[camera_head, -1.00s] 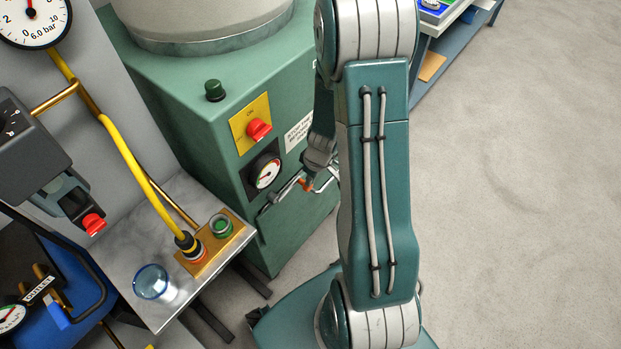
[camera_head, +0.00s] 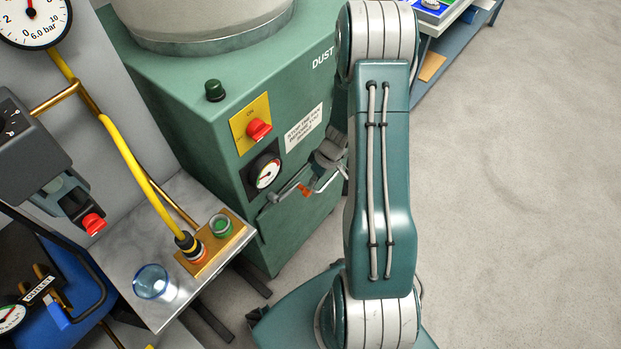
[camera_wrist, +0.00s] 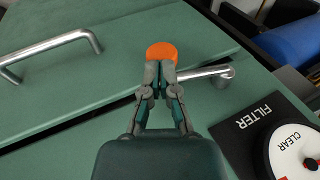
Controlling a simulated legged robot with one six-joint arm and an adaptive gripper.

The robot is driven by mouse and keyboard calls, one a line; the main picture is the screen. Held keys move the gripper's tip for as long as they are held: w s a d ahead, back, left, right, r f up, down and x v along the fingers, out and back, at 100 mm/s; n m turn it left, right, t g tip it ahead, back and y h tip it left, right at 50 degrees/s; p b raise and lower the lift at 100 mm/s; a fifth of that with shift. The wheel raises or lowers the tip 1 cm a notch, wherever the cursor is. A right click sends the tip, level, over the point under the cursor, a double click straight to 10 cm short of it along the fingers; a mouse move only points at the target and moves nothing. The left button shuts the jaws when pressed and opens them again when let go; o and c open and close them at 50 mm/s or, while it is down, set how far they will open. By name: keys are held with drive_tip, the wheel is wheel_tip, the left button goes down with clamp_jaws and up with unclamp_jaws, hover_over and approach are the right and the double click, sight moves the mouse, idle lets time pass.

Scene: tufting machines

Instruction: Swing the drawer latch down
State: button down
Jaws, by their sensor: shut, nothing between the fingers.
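The drawer latch is a metal lever (camera_wrist: 205,75) with an orange end (camera_wrist: 161,51), mounted on the green cabinet front. In the head view its orange end (camera_head: 304,190) points right from the pivot, below the small gauge. My gripper (camera_wrist: 160,70) is shut and empty. Its fingertips are right at the orange end and overlap the lever in the wrist view; whether they touch it I cannot tell. In the head view my gripper (camera_head: 313,187) is beside the orange end. The drawer front (camera_wrist: 50,90) has a metal bar handle (camera_wrist: 50,50).
The FILTER gauge (camera_wrist: 295,155) lies close to the latch. A bench (camera_head: 155,313) with a glass (camera_head: 151,282) stands left. Open floor (camera_head: 520,200) is on the right.

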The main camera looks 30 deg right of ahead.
wheel_tip(320, 180, down, 4)
drive_tip(key=g+y, duration=0.1)
drive_tip(key=y, duration=0.3)
drive_tip(key=shift+s+a+f, duration=0.1)
drive_tip(key=shift+a, duration=0.05)
drive_tip(key=s+a+f+m+g+y, duration=0.1)
drive_tip(key=s+a+f+g+y, duration=0.1)
drive_tip(key=a+f+y, duration=0.3)
drive_tip(key=shift+a+f+y, duration=0.35)
drive_tip(key=shift+f+y, duration=0.25)
drive_tip(key=shift+y, duration=0.2)
drive_tip(key=shift+a, duration=0.1)
drive_tip(key=v, duration=0.7)
drive_tip(key=shift+d, duration=0.35)
